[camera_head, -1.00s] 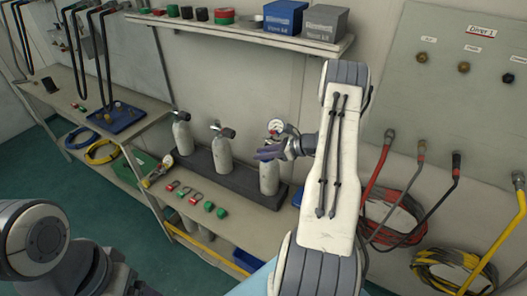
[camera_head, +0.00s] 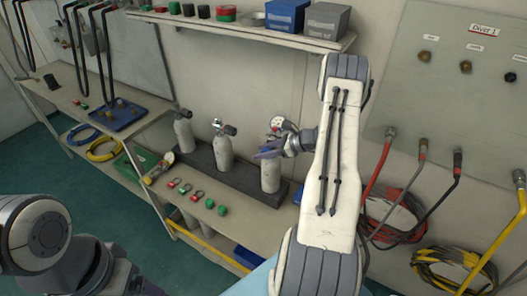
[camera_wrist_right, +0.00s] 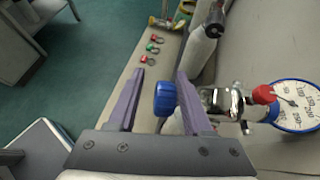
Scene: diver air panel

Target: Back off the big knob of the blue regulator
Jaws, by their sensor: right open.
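The blue regulator (camera_wrist_right: 222,101) sits on a tank at the right end of the row. Its chrome body, a red knob (camera_wrist_right: 263,94) and a white gauge with a blue rim (camera_wrist_right: 297,105) show in the right wrist view. Its big blue knob (camera_wrist_right: 165,98) stands between the two purple fingers of my right gripper (camera_wrist_right: 158,92). The fingers are apart, with a gap left of the knob; the right finger is close to it, and I cannot tell if it touches. In the head view my right gripper (camera_head: 268,152) is at the regulator (camera_head: 281,125), partly covering it. My left gripper is out of view.
Two other grey tanks (camera_head: 183,132) stand left in the dark rack (camera_head: 243,180). Red and green shackle-like parts (camera_head: 197,194) lie on the bench front. A shelf (camera_head: 240,32) with boxes hangs above. Hoses (camera_head: 382,165) hang from the panel at right.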

